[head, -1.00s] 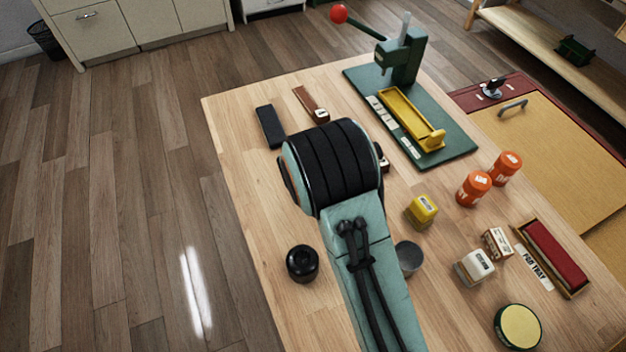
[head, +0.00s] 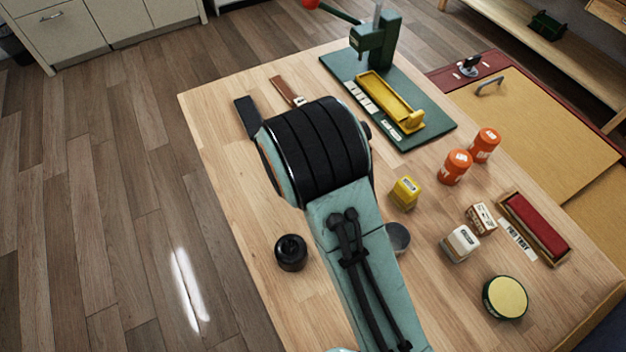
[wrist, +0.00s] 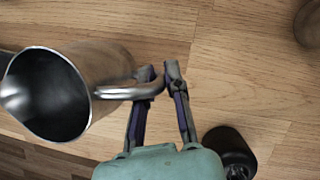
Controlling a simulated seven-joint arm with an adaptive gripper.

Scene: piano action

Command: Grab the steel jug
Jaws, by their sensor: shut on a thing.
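The steel jug (wrist: 88,62) is in the wrist view at the left, a shiny metal vessel with its dark open mouth facing the camera. Its handle (wrist: 130,91) reaches right, between the fingertips of my gripper (wrist: 164,80). My gripper is shut on the handle. In the head view my arm covers both the jug and my gripper. I cannot tell whether the jug's base touches the table.
A black round object (head: 291,252) sits left of my arm and a grey round one (head: 397,238) right of it. A yellow block (head: 405,194), orange canisters (head: 455,167) and a green press base (head: 440,126) stand beyond. The table's left edge is fairly clear.

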